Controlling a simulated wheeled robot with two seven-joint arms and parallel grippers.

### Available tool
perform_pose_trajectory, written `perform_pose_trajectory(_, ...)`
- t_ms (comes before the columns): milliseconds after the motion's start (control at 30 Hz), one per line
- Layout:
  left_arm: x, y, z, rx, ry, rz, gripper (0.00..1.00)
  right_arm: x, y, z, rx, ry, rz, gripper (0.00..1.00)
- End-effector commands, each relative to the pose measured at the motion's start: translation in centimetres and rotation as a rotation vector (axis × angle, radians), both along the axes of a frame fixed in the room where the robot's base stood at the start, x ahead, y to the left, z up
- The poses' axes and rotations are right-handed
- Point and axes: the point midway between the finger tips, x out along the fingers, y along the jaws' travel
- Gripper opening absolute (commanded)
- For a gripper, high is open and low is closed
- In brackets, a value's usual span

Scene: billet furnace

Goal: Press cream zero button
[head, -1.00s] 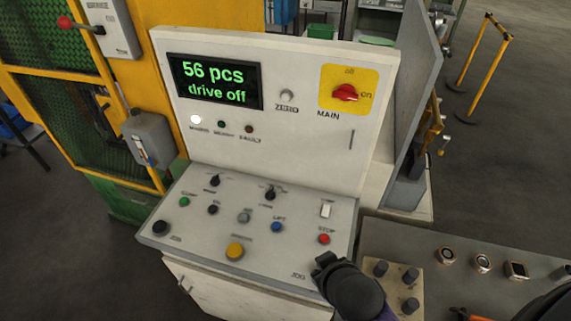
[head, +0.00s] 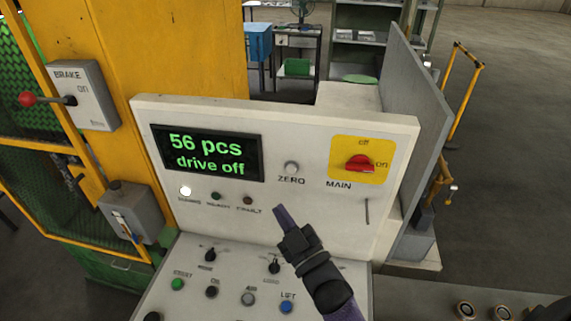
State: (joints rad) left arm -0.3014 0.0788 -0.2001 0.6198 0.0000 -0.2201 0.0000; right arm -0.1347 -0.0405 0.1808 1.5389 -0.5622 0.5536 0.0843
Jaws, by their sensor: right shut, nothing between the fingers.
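The cream zero button (head: 291,168) is a small round knob on the upright panel, above the label "ZERO". It sits between the green display (head: 207,153) reading "56 pcs, drive off" and the red main switch (head: 360,163) on its yellow plate. My right gripper (head: 280,213) is shut and empty, its purple tip pointing up toward the panel, below the zero button and apart from it in the picture. Whether the tip touches the panel face cannot be told. My left gripper is not in view.
Below on the sloped desk are a green button (head: 177,284), a blue lift button (head: 286,307) and black knobs (head: 274,267). A brake box (head: 84,96) with a red-tipped lever stands at left. A grey side plate (head: 412,130) borders the panel at right.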

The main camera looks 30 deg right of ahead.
Motion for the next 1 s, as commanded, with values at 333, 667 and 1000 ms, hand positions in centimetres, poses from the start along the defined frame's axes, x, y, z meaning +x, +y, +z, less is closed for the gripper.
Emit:
perform_pose_trajectory(333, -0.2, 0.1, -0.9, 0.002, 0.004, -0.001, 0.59, 1.4, -1.0, -0.2, -0.002, -0.001, 0.000, 0.00)
perform_pose_trajectory(667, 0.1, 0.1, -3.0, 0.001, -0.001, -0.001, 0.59, 5.3, -4.0, -0.2, -0.001, -0.001, 0.000, 0.00)
perform_pose_trajectory(1000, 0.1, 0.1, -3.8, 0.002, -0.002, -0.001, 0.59, 7.0, -5.3, 0.0, 0.001, 0.001, 0.000, 0.00)
